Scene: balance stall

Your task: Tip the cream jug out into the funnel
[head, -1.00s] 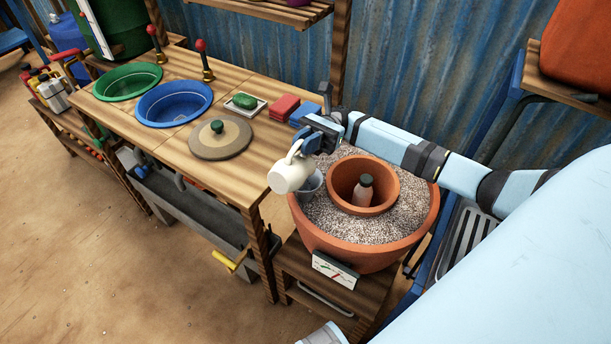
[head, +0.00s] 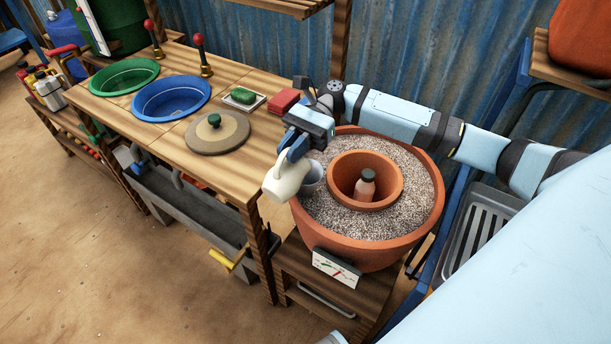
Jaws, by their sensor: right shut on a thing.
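The cream jug (head: 283,181) hangs at the left rim of the big terracotta pot. It looks tilted, and the inside of its mouth is not visible. My right gripper (head: 297,150) is shut on the jug's upper part, by the handle. A small grey vessel (head: 314,178), possibly the funnel, shows just right of the jug at the pot's inner left edge. The jug partly covers it, and I cannot tell whether they touch. My left gripper is not in view.
The big pot (head: 372,247) holds gravel and a smaller terracotta pot (head: 352,172) with a bottle (head: 365,187) in it. A wooden counter at left carries a blue basin (head: 170,98), a green basin (head: 123,77), a round lid (head: 217,136) and a red block (head: 284,101).

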